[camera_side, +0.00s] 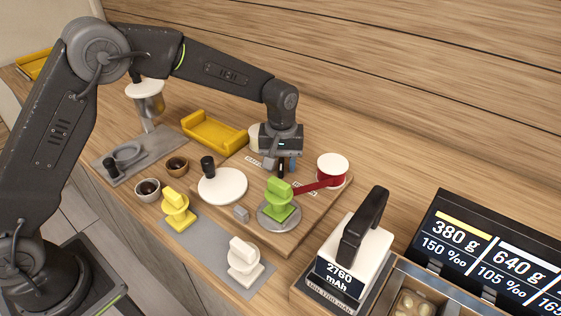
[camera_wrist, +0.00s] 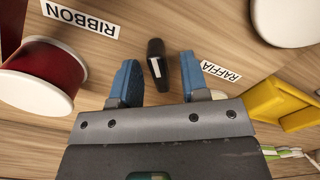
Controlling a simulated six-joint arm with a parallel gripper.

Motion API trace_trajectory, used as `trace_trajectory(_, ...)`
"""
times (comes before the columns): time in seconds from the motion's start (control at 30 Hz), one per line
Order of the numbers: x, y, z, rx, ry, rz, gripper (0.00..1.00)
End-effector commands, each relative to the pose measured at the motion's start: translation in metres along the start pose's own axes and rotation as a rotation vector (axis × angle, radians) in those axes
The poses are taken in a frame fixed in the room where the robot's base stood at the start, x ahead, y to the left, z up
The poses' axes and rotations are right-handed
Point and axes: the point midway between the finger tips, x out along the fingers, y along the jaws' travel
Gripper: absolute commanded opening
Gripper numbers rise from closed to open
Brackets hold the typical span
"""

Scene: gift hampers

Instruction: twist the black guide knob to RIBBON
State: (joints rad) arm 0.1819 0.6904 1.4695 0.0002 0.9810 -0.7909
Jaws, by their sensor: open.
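The black guide knob (camera_wrist: 157,62) shows in the wrist view, an elongated black piece with a white stripe on it. It lies between the RIBBON label (camera_wrist: 80,17) on the left and the RAFFIA label (camera_wrist: 220,70) on the right; the stripe runs roughly up and down in the picture, pointing squarely at neither label. My gripper (camera_wrist: 159,75) is open, with one blue finger on each side of the knob and gaps visible on both sides. In the side view my gripper (camera_side: 284,170) hangs low over the wooden board, and the knob is hard to make out beneath it.
A red ribbon spool (camera_side: 331,168) stands right of my gripper, its ribbon running to a green piece (camera_side: 279,198) on a grey disc. A white disc with a black handle (camera_side: 222,187) is to the left. A yellow tray (camera_side: 213,132) lies behind.

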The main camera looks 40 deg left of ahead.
Motion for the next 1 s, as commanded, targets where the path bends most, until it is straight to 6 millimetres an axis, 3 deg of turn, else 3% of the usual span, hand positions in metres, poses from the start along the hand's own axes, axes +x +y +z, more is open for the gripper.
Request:
trace_trajectory(0.37,-0.001,0.000,0.000,0.001,0.000,0.000,0.41)
trace_trajectory(1.0,-0.060,0.001,0.000,0.001,0.001,0.002,0.41)
